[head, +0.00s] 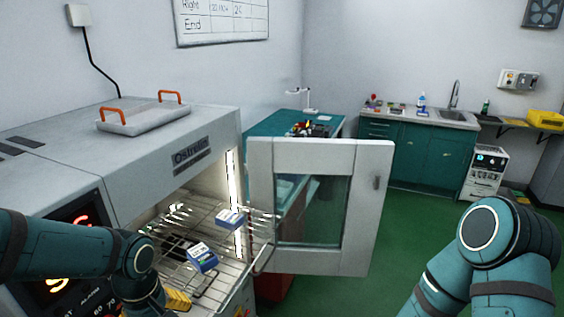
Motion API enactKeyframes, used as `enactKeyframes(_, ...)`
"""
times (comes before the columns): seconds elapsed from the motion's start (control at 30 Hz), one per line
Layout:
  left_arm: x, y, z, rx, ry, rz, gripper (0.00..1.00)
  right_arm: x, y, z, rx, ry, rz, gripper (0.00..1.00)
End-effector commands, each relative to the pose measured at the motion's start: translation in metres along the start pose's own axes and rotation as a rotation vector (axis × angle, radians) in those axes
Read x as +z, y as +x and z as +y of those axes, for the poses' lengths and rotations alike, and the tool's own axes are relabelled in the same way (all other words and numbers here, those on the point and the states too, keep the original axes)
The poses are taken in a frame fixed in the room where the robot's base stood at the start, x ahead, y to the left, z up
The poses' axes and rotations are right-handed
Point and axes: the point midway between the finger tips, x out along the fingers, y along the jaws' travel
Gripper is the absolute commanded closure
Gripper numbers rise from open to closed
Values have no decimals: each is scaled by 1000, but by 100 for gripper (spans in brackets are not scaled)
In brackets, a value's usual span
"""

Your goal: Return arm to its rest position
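My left arm (75,250) reaches in from the left in front of the oven's control panel and bends down at a joint (140,255). Its gripper is below the picture edge and out of view. My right arm (495,250) is folded at the lower right, clear of the oven, and its gripper is out of view too. The oven (170,160) stands open. Its wire racks (180,217) hold a blue-and-white box (203,257) and another blue-and-white box (230,218).
The oven door (378,230) with its glass window stands swung open to the right. A white tray with orange handles (140,117) sits on the oven. A teal bench (270,124) and sink counter (415,150) are behind. Green floor (405,235) is free between door and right arm.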

Motion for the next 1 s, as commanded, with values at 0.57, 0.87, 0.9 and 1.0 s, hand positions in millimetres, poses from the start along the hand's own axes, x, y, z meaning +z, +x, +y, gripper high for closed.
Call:
enactKeyframes(0.57, 80, 252, 70, 269, 464, -76, 0, 15, 79, 28, 9, -2, -12, 53)
enactKeyframes(0.87, 125, 341, 75, 374, 598, -16, 0, 20, 108, 39, 14, -2, -16, 53)
enactKeyframes(0.9, 126, 344, 76, 378, 605, -10, 0, 21, 109, 39, 14, -2, -16, 53)
enactKeyframes(1.0, 128, 346, 76, 382, 612, -2, 0, 21, 110, 39, 14, -2, -16, 53)
